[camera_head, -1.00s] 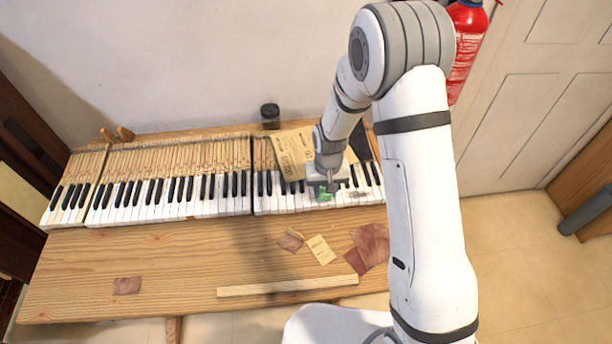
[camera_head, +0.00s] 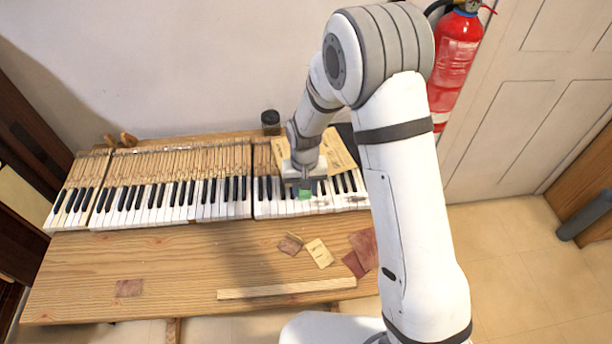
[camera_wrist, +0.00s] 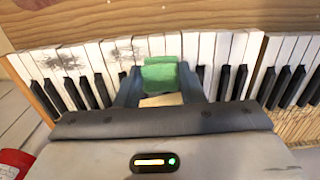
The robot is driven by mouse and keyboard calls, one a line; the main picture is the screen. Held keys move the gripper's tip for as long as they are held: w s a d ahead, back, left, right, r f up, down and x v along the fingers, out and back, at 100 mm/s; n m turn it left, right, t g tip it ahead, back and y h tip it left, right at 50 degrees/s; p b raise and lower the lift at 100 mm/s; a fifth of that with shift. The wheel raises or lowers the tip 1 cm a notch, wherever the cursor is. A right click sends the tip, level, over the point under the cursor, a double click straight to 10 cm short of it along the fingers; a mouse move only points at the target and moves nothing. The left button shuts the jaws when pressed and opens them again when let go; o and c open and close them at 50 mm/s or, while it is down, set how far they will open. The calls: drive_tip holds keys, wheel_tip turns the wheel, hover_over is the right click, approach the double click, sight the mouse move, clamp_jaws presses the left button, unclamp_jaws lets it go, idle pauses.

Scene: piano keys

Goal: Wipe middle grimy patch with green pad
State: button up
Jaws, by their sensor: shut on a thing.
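The green pad (camera_head: 305,193) is held in my gripper (camera_head: 304,187), over the white keys of the right-hand keyboard section (camera_head: 283,208). In the wrist view the pad (camera_wrist: 160,73) sits between the two grey fingers, which are shut on it. I cannot tell whether it touches the keys. The wrist view shows two dark grimy patches on the white keys: one patch (camera_wrist: 122,53) just left of the pad, and another patch (camera_wrist: 64,62) further left. Any grime under the pad is hidden.
Black keys (camera_wrist: 240,82) stand raised beside the fingers. A paper sheet (camera_head: 340,152) lies behind the gripper. A dark jar (camera_head: 271,122) stands at the back. Sandpaper pieces (camera_head: 362,245) and a wooden strip (camera_head: 285,288) lie on the bench (camera_head: 180,260). The bench's left front is mostly clear.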

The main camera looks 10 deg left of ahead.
sight(305, 191)
drive_tip(key=shift+r+p, duration=0.8)
drive_tip(key=shift+r, duration=1.15)
drive_tip(key=shift+d, duration=0.1)
